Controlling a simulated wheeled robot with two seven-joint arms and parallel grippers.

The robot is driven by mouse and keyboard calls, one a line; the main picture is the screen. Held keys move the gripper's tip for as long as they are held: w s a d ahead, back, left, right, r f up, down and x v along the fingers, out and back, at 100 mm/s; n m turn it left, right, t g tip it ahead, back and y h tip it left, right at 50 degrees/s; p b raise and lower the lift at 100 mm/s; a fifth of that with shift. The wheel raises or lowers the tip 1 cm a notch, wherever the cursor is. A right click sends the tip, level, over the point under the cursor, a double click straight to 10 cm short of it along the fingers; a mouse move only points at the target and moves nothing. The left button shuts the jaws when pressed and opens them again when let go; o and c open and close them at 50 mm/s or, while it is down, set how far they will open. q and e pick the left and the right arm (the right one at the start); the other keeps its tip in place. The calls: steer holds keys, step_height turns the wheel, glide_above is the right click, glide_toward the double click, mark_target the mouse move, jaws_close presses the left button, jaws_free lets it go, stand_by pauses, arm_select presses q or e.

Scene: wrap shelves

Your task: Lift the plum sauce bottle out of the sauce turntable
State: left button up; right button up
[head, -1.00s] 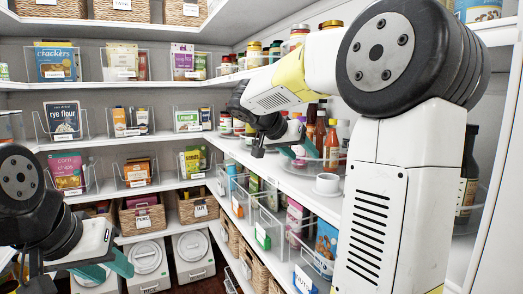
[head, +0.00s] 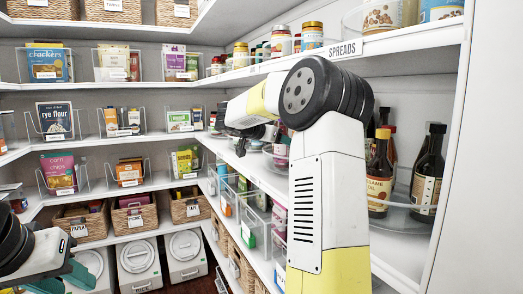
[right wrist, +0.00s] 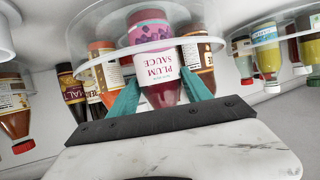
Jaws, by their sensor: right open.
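In the right wrist view, which shows the shelf upside down, the plum sauce bottle (right wrist: 162,72) has a purple and white label and dark red sauce. It stands behind the clear rim of the sauce turntable (right wrist: 110,57). My right gripper (right wrist: 160,92) is open, with a teal finger on each side of the bottle. I cannot tell whether either finger touches it. The bottle's top end is partly hidden behind the gripper body. My left gripper (head: 64,280) is open and empty at the lower left.
Other sauce bottles (right wrist: 101,72) stand close on both sides of the plum sauce. Another clear turntable (head: 400,205) with dark bottles (head: 428,175) is right of my arm. A shelf labelled SPREADS (head: 345,53) runs above. Clear bins (head: 250,215) sit on the shelf below.

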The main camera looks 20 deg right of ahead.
steer(key=x, duration=0.3)
steer(key=shift+w+d+f, duration=0.15)
steer(key=shift+d+f, duration=0.05)
steer(key=shift+d, duration=0.1)
jaws_close()
steer(key=shift+r, duration=0.15)
